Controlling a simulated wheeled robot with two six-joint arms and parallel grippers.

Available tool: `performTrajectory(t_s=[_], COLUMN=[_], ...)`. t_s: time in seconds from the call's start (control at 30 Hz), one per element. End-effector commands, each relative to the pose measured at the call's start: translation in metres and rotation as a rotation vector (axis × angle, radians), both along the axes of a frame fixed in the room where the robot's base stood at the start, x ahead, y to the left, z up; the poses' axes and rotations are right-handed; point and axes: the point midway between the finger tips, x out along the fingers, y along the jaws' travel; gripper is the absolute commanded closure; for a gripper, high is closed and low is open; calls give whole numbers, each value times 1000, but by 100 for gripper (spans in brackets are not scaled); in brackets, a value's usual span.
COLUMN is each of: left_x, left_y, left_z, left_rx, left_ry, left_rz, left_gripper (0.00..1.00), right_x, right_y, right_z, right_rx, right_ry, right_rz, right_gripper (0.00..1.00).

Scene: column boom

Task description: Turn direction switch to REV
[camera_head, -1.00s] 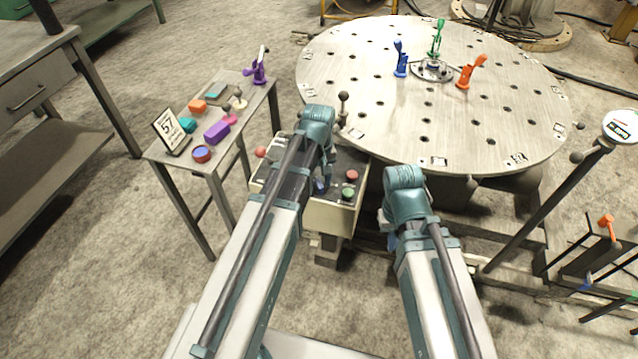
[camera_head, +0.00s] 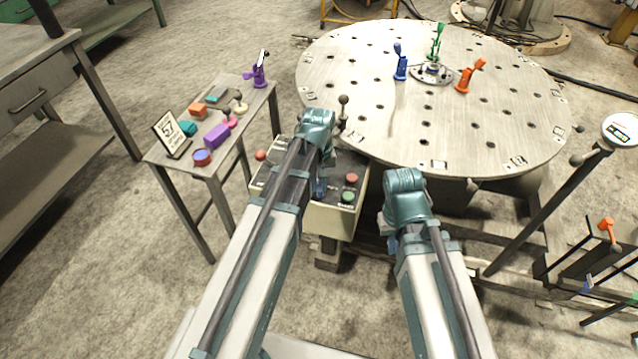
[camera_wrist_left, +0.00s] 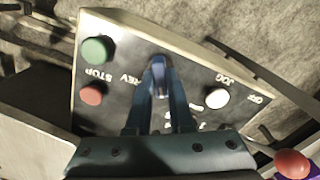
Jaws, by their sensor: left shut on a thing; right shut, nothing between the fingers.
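The control box (camera_head: 330,221) stands in front of the round table, with a dark sloped panel. In the left wrist view the panel (camera_wrist_left: 128,58) reads upside down, with REV beside my fingers, and STOP, JOG and OFF labels.
A green button (camera_wrist_left: 95,50), a red button (camera_wrist_left: 91,94) and a white button (camera_wrist_left: 216,93) sit near the left fingers. A ball-topped lever (camera_head: 343,103) rises behind the box. A small side table (camera_head: 238,150) stands left; the round table (camera_head: 470,130) lies beyond.

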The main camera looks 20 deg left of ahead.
Motion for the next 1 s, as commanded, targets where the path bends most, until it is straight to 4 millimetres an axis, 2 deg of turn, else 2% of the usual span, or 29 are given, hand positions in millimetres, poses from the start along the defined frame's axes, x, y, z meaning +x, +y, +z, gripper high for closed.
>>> performTrajectory(t_s=[1.0], left_x=[0], left_y=[1], left_z=[0], left_rx=[0], left_ry=[0], left_rz=[-902], left_gripper=[100], right_x=[0], right_y=[0], right_z=[0], right_rx=[0], right_ry=[0], right_rz=[0], right_gripper=[100])
